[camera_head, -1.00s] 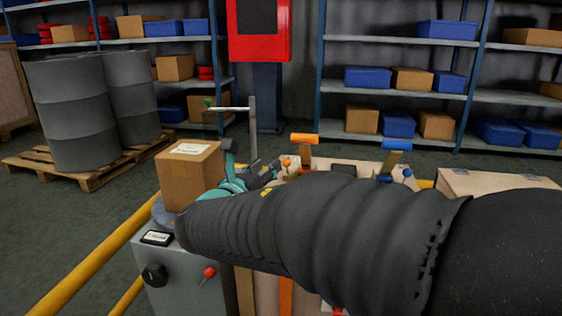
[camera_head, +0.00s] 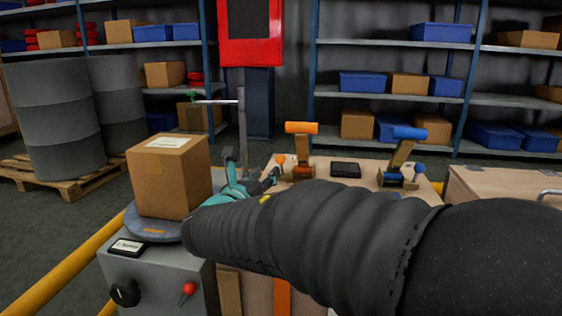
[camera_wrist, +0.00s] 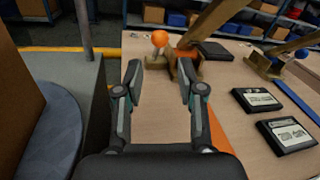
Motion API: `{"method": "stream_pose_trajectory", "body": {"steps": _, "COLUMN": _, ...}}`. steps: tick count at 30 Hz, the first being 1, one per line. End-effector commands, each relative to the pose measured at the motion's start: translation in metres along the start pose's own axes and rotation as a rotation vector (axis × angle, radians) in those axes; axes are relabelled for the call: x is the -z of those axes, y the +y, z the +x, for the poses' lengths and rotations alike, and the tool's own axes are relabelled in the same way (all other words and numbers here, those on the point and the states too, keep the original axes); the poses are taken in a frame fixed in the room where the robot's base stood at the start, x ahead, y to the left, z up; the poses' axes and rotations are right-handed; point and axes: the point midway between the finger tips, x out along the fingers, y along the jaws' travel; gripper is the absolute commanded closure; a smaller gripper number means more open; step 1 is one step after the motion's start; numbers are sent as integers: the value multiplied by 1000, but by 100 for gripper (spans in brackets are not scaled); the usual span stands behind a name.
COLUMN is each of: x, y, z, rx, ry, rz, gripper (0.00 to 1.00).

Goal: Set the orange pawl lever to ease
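The orange pawl lever, a small lever with an orange ball knob (camera_wrist: 160,38), stands at the far edge of the bench in the wrist view. The ball also shows in the head view (camera_head: 280,159). It is beside a taller lever with an orange crossbar handle (camera_head: 301,128), on a brown base. My gripper (camera_wrist: 160,76) is open and empty, with its fingers low over the bench on the near side of the orange ball, which lies between them in the picture. The gripper (camera_head: 265,180) is partly hidden by my arm in the head view.
A similar blue-handled lever (camera_head: 408,133) with a blue ball knob (camera_head: 419,168) stands to the right. A cardboard box (camera_head: 168,178) sits on a round plate at left. Two black label plates (camera_wrist: 257,99) lie right of my gripper. A grey post (camera_wrist: 84,29) rises at left.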

Motion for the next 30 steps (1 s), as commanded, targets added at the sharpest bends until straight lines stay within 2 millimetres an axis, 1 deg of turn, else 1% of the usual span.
{"method": "stream_pose_trajectory", "body": {"steps": 1, "x": 0, "y": 0, "z": 11, "rx": 2, "ry": 0, "rz": 0, "gripper": 61}}
{"method": "stream_pose_trajectory", "body": {"steps": 9, "x": 1, "y": -1, "z": 62, "rx": 4, "ry": 1, "rz": 0, "gripper": 61}}
{"method": "stream_pose_trajectory", "body": {"steps": 15, "x": 1, "y": -2, "z": 92, "rx": 4, "ry": 1, "rz": 1, "gripper": 61}}
{"method": "stream_pose_trajectory", "body": {"steps": 18, "x": 0, "y": -2, "z": 101, "rx": 5, "ry": 1, "rz": 1, "gripper": 61}}
{"method": "stream_pose_trajectory", "body": {"steps": 21, "x": 0, "y": -2, "z": 106, "rx": 3, "ry": 0, "rz": 1, "gripper": 61}}
{"method": "stream_pose_trajectory", "body": {"steps": 30, "x": 0, "y": -2, "z": 108, "rx": 3, "ry": 0, "rz": 1, "gripper": 61}}
